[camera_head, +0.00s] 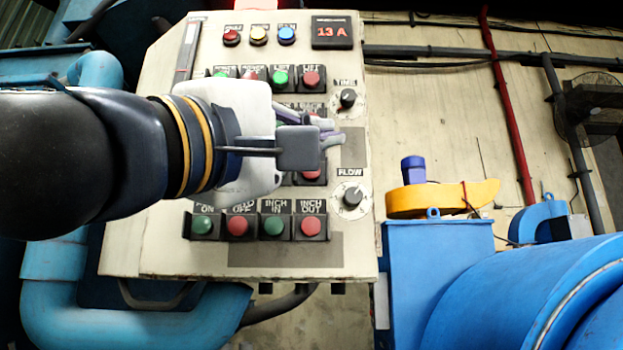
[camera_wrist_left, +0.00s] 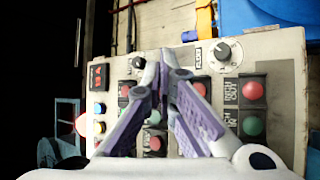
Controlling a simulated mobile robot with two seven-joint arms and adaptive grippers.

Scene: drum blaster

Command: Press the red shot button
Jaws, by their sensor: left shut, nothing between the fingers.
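The pale control panel (camera_head: 350,245) carries several rows of red and green push buttons. My left gripper (camera_head: 338,132) is in front of the panel's middle rows, fingers shut and empty, pointing right in the head view. It hides several buttons and labels. One red button (camera_head: 312,174) shows just below the fingers, its label covered. Another red button (camera_head: 237,226) sits in the bottom row, its label partly covered. I cannot read which one is marked shot. In the left wrist view the shut fingers (camera_wrist_left: 164,58) stand over the panel, with a red button (camera_wrist_left: 202,86) beside them. Contact cannot be told.
The bottom row has a red INCH OUT button (camera_head: 311,226). TIME (camera_head: 348,98) and FLOW (camera_head: 352,197) knobs line the right side. A display (camera_head: 332,32) reads 13 A. Blue machinery (camera_head: 440,260) stands to the right; blue pipes (camera_head: 70,292) run at left.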

